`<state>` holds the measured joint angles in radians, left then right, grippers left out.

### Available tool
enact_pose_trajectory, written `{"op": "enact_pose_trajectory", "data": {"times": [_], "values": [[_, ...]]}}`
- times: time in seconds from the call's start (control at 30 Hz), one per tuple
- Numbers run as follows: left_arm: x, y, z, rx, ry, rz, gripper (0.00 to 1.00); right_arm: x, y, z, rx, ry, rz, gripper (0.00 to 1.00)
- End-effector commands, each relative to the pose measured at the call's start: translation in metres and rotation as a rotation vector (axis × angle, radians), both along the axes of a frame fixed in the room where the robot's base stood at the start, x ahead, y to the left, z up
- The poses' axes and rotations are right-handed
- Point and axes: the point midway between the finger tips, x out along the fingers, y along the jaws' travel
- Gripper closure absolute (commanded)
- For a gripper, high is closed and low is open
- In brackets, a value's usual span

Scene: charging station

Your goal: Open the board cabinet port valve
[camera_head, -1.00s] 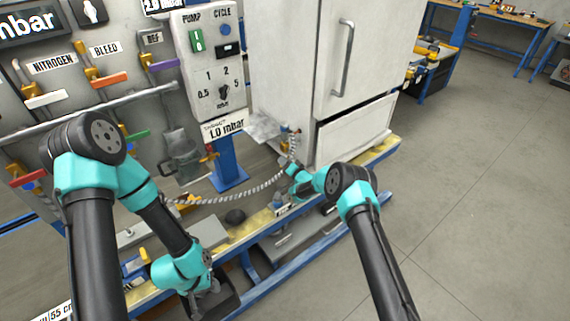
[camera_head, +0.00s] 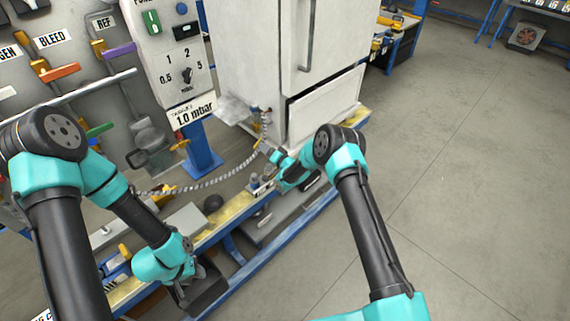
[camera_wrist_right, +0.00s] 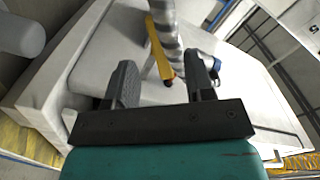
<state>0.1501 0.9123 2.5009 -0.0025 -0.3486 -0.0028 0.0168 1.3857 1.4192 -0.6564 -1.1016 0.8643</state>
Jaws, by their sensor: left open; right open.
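The port valve on the white cabinet has a yellow lever (camera_wrist_right: 157,48) with a red tip, seen in the right wrist view beside a grey ribbed hose (camera_wrist_right: 166,25). In the head view, the valve (camera_head: 266,112) is small at the cabinet's lower left side. My right gripper (camera_wrist_right: 161,75) is open, with the lever in line between its fingers; I cannot tell whether they touch it. In the head view the right gripper (camera_head: 267,150) is just below the valve. My left gripper (camera_head: 190,290) is low at the bench's front, open and apart from the valve.
The white cabinet (camera_head: 325,98) stands on a blue-framed bench with a yellow edge. The control box (camera_head: 172,60) and a panel of colored lever valves are on the left. The hose (camera_head: 215,182) sags across the bench. Open floor (camera_head: 450,190) lies to the right.

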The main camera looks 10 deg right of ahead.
Motion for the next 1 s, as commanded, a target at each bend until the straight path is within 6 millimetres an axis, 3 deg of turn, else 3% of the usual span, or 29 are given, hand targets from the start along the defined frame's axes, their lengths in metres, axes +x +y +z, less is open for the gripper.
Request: {"op": "enact_pose_trajectory", "data": {"times": [0.6,1.0], "values": [[0.0,0.0,0.0,0.0,0.0,0.0,0.57,-0.083,-0.058,0.0,0.001,0.001,-0.001,0.51],[0.0,0.0,0.0,0.0,0.0,0.0,0.57,-0.091,-0.062,0.0,0.0,0.0,0.0,0.51]]}}
